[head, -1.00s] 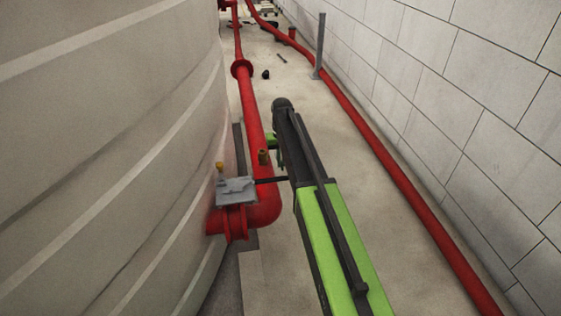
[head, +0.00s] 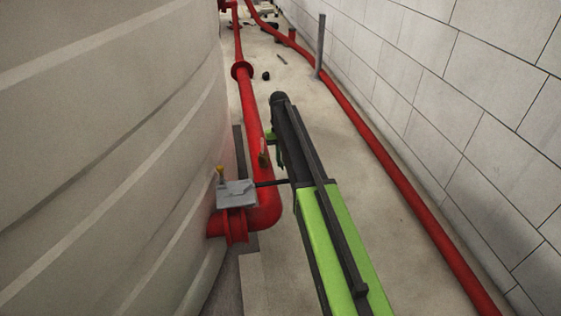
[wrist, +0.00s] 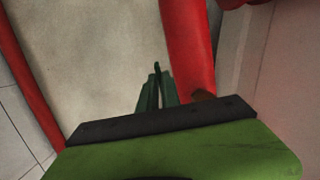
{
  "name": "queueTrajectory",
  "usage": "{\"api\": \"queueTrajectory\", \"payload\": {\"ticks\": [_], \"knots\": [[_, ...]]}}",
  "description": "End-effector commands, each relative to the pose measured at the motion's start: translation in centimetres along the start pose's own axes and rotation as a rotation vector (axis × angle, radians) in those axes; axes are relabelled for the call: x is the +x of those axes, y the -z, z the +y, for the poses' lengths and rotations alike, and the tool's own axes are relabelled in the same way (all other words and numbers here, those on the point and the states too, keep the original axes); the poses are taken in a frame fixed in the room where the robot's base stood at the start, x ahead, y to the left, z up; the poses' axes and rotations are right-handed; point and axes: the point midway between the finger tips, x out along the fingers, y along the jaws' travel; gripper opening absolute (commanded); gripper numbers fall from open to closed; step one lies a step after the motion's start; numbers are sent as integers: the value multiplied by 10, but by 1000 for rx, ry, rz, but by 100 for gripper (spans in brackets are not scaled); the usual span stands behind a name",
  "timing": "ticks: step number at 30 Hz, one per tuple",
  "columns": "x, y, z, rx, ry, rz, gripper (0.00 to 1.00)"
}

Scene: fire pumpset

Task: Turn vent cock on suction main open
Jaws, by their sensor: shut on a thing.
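The suction main (head: 253,115) is a red pipe running along the tank's side; it also fills the upper middle of the wrist view (wrist: 188,45). The vent cock (head: 262,157) is a small brass fitting on top of it, partly hidden by my gripper; a brownish bit of it shows in the wrist view (wrist: 203,96). My gripper (wrist: 157,78) has its green fingers close together beside the pipe, shut on a thin dark piece, apparently the cock's handle. In the head view my gripper (head: 279,152) shows only in part, right of the cock.
A grey box (head: 236,193) sits over the pipe's flanged elbow, next to the pale tank (head: 110,160) on the left. Another red pipe (head: 400,192) runs along the block wall on the right, past a grey post (head: 320,48). The floor between is mostly clear.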

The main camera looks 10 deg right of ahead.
Motion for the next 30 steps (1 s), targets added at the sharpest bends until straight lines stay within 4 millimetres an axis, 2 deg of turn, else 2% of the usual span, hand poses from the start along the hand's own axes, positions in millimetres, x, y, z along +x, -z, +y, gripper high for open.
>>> {"api": "queueTrajectory", "payload": {"ticks": [11, 12, 17, 26, 30], "knots": [[-3, -2, -2, -2, 2, -57, 0], [-3, -2, -2, -2, 2, -57, 8], [-3, -2, -2, -2, 1, -56, 29], [-4, -2, -1, -1, 0, -55, 29], [-12, -3, -1, -1, 0, -55, 29]]}}
